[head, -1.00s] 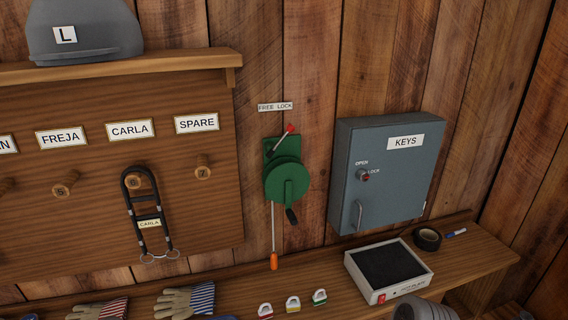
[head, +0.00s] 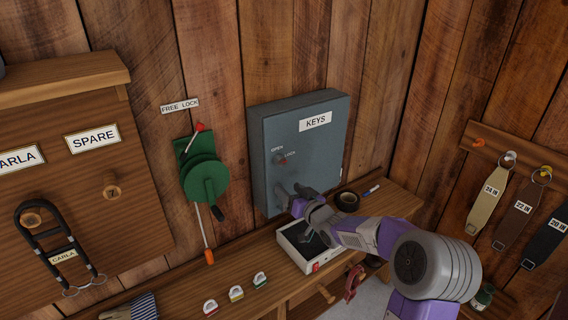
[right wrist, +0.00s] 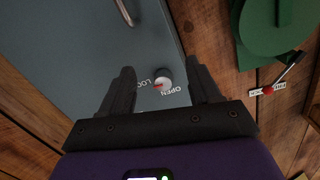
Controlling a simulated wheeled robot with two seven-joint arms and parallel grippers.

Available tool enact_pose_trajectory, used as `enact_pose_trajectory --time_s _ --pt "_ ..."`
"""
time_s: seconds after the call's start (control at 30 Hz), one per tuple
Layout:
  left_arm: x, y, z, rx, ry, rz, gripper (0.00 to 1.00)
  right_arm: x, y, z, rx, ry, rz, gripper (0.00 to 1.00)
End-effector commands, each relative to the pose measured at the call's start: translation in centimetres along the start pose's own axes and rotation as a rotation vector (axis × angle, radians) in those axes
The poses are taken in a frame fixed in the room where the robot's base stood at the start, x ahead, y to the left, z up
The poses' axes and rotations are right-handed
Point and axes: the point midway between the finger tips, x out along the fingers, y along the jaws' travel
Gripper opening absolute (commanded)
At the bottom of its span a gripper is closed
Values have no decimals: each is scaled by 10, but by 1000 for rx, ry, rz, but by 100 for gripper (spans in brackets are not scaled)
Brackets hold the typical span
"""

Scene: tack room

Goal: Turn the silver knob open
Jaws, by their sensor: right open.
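The silver knob (head: 281,160) is on the front of the blue-grey key cabinet (head: 310,152), between the OPEN and LOCK labels. In the right wrist view the knob (right wrist: 164,77) shows round and pale, with a red mark on the side towards LOCK. My right gripper (head: 293,194) is open and empty, in front of the cabinet and below the knob in the head view. In the right wrist view the knob appears between its two dark fingers (right wrist: 161,78), not visibly touched. My left gripper is out of view.
A green winch (head: 205,180) with a crank hangs left of the cabinet. The cabinet handle (right wrist: 124,12) shows in the wrist view.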

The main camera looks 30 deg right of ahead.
Motion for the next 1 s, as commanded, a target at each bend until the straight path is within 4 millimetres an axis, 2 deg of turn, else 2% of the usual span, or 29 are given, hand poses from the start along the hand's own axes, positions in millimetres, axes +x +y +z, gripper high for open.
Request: enact_pose_trajectory --time_s 0.03,0.1,0.2,0.6,0.8,1.0 --pt "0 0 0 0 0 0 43 -5 4 -25 -32 44 -1 62" --pt "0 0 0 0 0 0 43 -8 6 -44 -59 79 -4 62" --pt "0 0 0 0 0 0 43 -6 7 -56 -74 99 -7 62" --pt "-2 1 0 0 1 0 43 50 5 -61 -73 98 -9 62" --pt "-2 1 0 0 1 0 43 63 5 -62 -73 98 -8 62" --pt "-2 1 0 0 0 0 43 65 5 -62 -73 98 -8 62"
